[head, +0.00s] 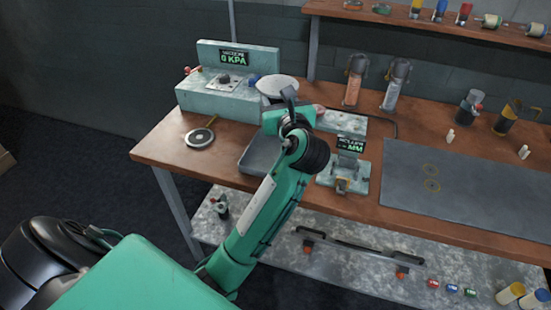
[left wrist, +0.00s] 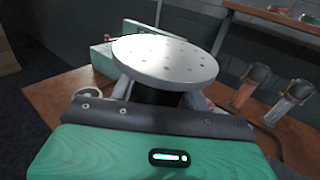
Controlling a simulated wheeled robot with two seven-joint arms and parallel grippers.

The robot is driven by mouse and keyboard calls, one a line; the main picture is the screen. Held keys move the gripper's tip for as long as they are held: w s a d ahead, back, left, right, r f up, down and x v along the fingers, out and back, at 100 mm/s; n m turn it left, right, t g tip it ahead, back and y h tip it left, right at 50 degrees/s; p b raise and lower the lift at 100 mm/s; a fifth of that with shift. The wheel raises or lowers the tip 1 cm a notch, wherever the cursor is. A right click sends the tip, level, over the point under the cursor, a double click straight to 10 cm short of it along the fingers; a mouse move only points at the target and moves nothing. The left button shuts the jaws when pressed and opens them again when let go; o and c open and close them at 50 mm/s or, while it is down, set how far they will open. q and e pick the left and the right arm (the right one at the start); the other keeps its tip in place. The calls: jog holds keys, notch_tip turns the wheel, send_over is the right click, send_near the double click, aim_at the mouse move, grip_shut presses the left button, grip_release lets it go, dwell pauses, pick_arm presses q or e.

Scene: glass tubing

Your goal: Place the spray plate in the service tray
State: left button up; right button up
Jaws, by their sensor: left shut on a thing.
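The spray plate (left wrist: 164,58) is a round pale metal disc with small holes, held in my left gripper (left wrist: 160,90) in the left wrist view. In the head view the plate (head: 277,86) is above the workbench, in front of the teal pressure unit, and my left gripper (head: 288,98) is just below and beside it, partly hidden by my arm. The grey service tray (head: 262,153) lies on the bench below and to the left of my left arm, which covers its right part. My right gripper is not in view.
The teal pressure unit (head: 228,92) with a "0 KPA" display stands at the back left. A round dial-like disc (head: 199,138) lies left of the tray. A roller device (head: 346,170) stands right of my arm. A dark mat (head: 470,190) covers the right of the bench.

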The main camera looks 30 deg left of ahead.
pick_arm(q)
notch_tip(320, 180, down, 19)
jog(key=shift+r+b, duration=0.15)
jog(key=shift+b, duration=0.6)
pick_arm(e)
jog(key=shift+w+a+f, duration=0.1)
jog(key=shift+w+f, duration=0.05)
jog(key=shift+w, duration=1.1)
pick_arm(q)
jog(key=o, duration=1.2)
jog(key=shift+f, duration=0.2)
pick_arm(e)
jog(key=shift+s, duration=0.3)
pick_arm(q)
jog(key=shift+r, duration=0.15)
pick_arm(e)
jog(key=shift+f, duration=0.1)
